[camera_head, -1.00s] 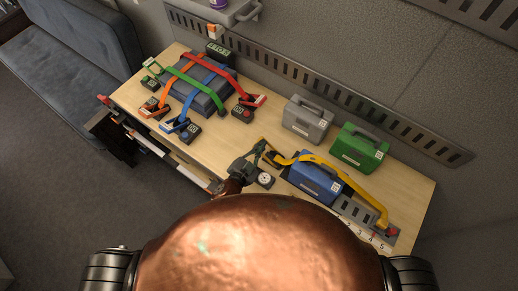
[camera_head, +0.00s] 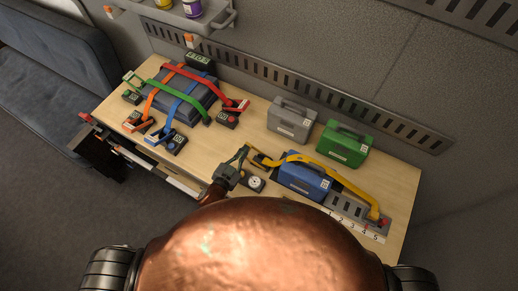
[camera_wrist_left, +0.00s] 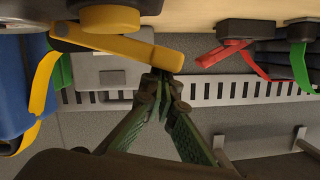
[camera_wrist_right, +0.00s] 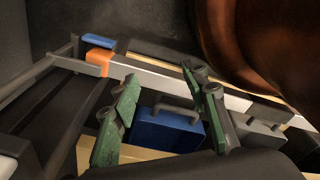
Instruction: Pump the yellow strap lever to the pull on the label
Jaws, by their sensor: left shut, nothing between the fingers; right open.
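The yellow strap (camera_head: 345,186) runs over a blue case (camera_head: 303,184) on the bench. Its yellow lever (camera_head: 262,158) is at the left end, beside a round white dial (camera_head: 255,183). In the left wrist view the lever (camera_wrist_left: 120,47) reaches across to my fingertips. My left gripper (camera_head: 243,153) is shut and empty, its tips (camera_wrist_left: 160,82) right at the lever's free end; I cannot tell if they touch. The case has a white label (camera_head: 324,185), too small to read. My right gripper (camera_wrist_right: 165,98) is open and empty, and out of the head view.
A numbered strip (camera_head: 352,226) lies along the bench front at right. Grey (camera_head: 291,122) and green (camera_head: 342,146) cases stand behind. A dark case (camera_head: 182,88) at left carries red, green, blue and orange straps. A slotted rail (camera_head: 300,97) runs along the wall.

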